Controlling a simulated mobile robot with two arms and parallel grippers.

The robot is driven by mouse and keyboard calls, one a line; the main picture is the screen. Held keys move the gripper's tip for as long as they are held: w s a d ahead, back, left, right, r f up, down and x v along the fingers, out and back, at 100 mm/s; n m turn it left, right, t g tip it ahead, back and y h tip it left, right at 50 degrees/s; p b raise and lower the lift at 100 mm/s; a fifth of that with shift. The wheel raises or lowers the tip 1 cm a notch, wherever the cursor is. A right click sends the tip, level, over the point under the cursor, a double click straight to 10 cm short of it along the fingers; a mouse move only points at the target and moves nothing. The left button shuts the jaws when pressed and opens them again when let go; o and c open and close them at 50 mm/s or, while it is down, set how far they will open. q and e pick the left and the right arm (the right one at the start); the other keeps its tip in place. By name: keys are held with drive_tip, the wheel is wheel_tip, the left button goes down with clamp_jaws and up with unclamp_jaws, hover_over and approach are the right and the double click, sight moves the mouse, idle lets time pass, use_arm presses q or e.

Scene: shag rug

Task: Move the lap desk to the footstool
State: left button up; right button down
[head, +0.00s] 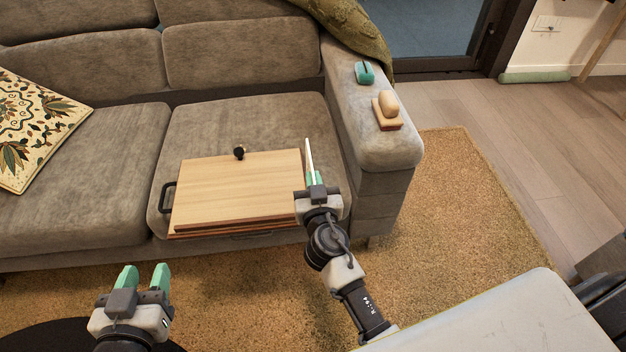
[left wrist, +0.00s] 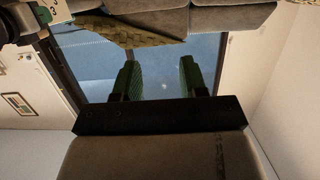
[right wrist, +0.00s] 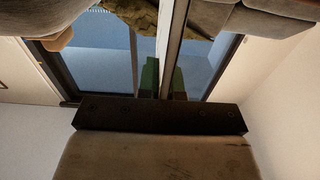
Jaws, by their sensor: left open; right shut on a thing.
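The lap desk (head: 235,190) is a light wooden board with a black handle on its left side and a dark knob at its back edge. It lies on the sofa's right seat cushion. My right gripper (head: 314,178) is at the desk's right edge, shut on it. In the right wrist view a thin strip of the desk (right wrist: 173,45) runs between the green fingers (right wrist: 163,78). My left gripper (head: 143,277) is open and empty above the rug, apart from the desk; its fingers also show spread in the left wrist view (left wrist: 165,82). I cannot make out the footstool.
The grey sofa (head: 105,150) carries a patterned cushion (head: 35,125) at left. On its right armrest sit a teal item (head: 364,73) and a tan item (head: 387,112), near a green throw (head: 350,30). A shag rug (head: 235,285) lies in front. A dark round shape (head: 35,338) is at lower left.

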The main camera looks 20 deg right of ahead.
drive_tip(key=c, duration=1.2)
unclamp_jaws()
use_arm(q)
wheel_tip(320, 180, up, 6)
drive_tip(key=d+t+h+b, duration=0.1)
drive_tip(key=t+b, duration=0.1)
drive_tip(key=t, duration=0.4)
drive_tip(key=shift+w+d+r+h, duration=0.15)
drive_tip(key=shift+w+h, duration=0.05)
drive_tip(key=shift+h, duration=0.2)
use_arm(e)
drive_tip(key=shift+s+a+r, duration=0.1)
drive_tip(key=shift+s+a, duration=0.25)
drive_tip(key=shift+s, duration=1.4)
drive_tip(key=shift+s+a+f, duration=0.1)
drive_tip(key=shift+s+a, duration=0.3)
drive_tip(key=shift+s, duration=1.4)
drive_tip(key=shift+s+a+r, duration=0.1)
drive_tip(key=shift+s+a, duration=0.25)
drive_tip(key=shift+s, duration=1.4)
